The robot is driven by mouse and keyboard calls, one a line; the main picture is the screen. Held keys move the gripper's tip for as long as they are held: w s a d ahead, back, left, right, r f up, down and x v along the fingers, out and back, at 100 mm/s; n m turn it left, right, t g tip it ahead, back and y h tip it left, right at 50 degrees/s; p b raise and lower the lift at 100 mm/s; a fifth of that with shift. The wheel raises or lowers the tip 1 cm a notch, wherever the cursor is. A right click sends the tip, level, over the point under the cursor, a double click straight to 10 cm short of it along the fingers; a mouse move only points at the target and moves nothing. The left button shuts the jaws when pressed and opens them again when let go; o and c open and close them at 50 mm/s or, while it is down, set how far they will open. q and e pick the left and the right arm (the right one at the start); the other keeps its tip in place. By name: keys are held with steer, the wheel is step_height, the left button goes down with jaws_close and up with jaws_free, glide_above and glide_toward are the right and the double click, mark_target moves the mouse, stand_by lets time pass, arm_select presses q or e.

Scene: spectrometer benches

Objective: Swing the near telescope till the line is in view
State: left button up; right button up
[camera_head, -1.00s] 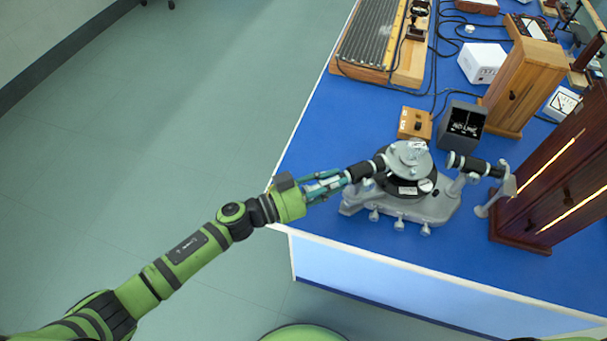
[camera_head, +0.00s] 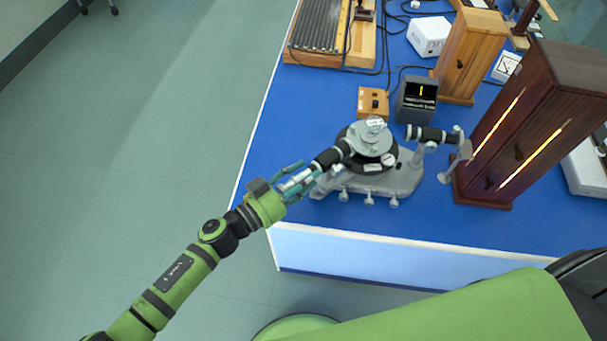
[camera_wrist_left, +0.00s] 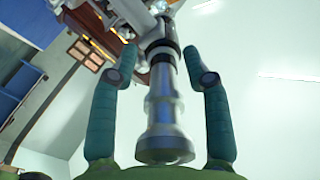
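The near telescope (camera_head: 330,158) is a black and silver tube on the grey spectrometer (camera_head: 368,150), pointing left and toward me. My left gripper (camera_head: 306,174) is around its eyepiece end. In the left wrist view the silver eyepiece (camera_wrist_left: 163,120) lies between the two teal fingers, with a visible gap on each side. The fingers are spread and do not appear to grip it. The small dark display (camera_head: 418,97) behind the spectrometer shows a yellow vertical line near its top. My right gripper is out of view.
A second black tube (camera_head: 425,133) is on the spectrometer's right side, facing a tall dark wooden lamp housing (camera_head: 530,120) with glowing slits. A small wooden box (camera_head: 373,102) stands behind. The blue bench's (camera_head: 262,160) left edge is clear.

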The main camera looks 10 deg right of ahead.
mark_target(281, 194)
arm_select(q)
steer(key=shift+r, duration=0.1)
steer(key=shift+a, duration=0.15)
steer(key=v, duration=1.1)
steer(key=shift+s+a, duration=0.2)
steer(key=shift+a, duration=0.1)
